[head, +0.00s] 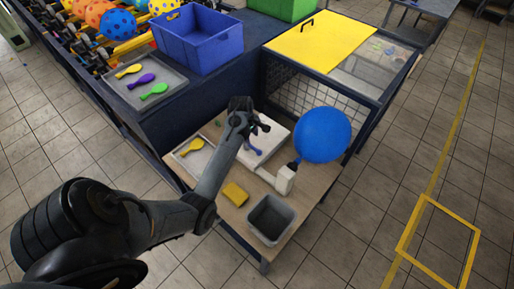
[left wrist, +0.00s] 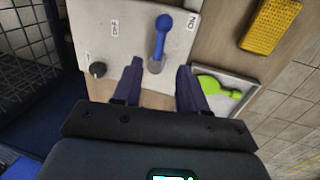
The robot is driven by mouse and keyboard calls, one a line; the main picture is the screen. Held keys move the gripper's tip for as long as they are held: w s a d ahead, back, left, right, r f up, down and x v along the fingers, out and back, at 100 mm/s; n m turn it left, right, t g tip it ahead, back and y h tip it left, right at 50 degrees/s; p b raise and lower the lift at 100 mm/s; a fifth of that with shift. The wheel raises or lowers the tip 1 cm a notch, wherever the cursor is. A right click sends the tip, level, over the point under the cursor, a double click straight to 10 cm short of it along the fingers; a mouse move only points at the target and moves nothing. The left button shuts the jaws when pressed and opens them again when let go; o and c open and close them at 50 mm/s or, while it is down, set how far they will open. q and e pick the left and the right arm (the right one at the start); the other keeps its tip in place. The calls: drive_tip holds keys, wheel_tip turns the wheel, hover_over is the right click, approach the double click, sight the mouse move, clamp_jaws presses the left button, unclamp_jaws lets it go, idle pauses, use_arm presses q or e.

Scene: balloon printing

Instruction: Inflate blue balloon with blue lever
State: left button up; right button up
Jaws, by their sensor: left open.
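A large, round, inflated blue balloon (head: 322,135) sits on the white nozzle (head: 285,180) of the printing table's pump. The blue lever (left wrist: 161,38) stands out of a slot in the white panel (left wrist: 90,30), between an "OFF" label on the left and an "ON" label on the right. It also shows in the head view (head: 254,149), partly behind my gripper. My left gripper (left wrist: 160,70) is open over the panel, its two fingers on either side of the lever's base in the picture. I cannot tell whether they touch it. My right gripper is not in view.
A small tray (head: 207,161) with a yellow balloon, a yellow sponge (head: 235,194) and a grey bin (head: 270,220) stand on the wooden table. A black knob (left wrist: 97,70) sits on the panel. A mesh cage with a yellow lid (head: 318,42) stands behind.

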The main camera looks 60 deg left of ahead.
sight(254, 149)
use_arm(q)
drive_tip(key=f, duration=0.3)
drive_tip(key=w+f, duration=0.1)
drive_tip(key=f, duration=0.5)
drive_tip(key=shift+w+a+f, duration=0.2)
drive_tip(key=shift+w+f, duration=0.05)
drive_tip(key=shift+w, duration=0.15)
clamp_jaws()
